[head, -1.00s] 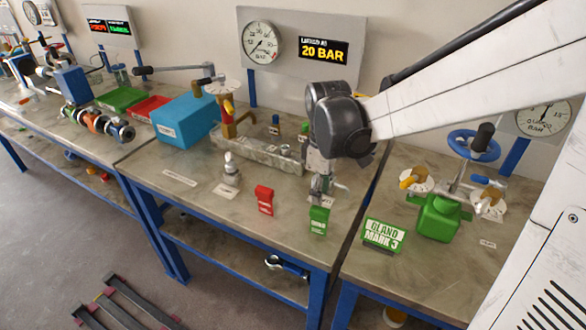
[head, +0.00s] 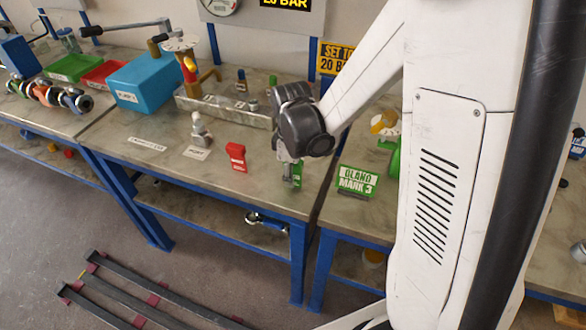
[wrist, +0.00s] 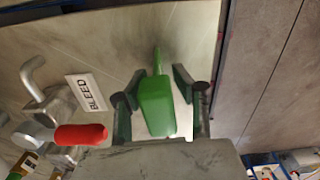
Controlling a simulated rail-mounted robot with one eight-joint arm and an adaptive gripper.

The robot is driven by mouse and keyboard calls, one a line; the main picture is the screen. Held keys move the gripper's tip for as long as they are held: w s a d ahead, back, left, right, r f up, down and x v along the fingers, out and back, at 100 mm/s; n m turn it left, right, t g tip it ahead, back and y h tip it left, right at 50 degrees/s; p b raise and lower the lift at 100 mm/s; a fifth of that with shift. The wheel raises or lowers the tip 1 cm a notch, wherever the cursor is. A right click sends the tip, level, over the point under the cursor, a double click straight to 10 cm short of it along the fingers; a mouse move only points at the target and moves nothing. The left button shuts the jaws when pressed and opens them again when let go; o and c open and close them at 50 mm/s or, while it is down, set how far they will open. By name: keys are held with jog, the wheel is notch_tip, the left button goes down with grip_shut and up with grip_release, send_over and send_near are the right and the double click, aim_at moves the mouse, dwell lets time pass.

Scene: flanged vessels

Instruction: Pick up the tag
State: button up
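The green tag (wrist: 156,108) stands on the bench near its front right corner. In the wrist view it lies between the two fingers of my gripper (wrist: 160,84), with a finger on each side and slim gaps showing, so the gripper looks open around it. In the head view my gripper (head: 290,174) points down over the tag and hides most of it; only a green strip (head: 298,172) shows. A red tag (head: 236,157) stands to the left on the same bench, and a red piece (wrist: 80,134) shows at left in the wrist view.
A small grey valve (head: 200,130) with a BLEED label (wrist: 86,92) stands left of the tags. A grey tray (head: 215,106) and blue box (head: 150,82) are behind. A green GLAND MARK 3 sign (head: 357,181) is on the right bench, past a gap.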

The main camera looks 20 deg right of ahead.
jog(key=shift+f, duration=0.4)
grip_shut()
jog(key=shift+r, duration=0.15)
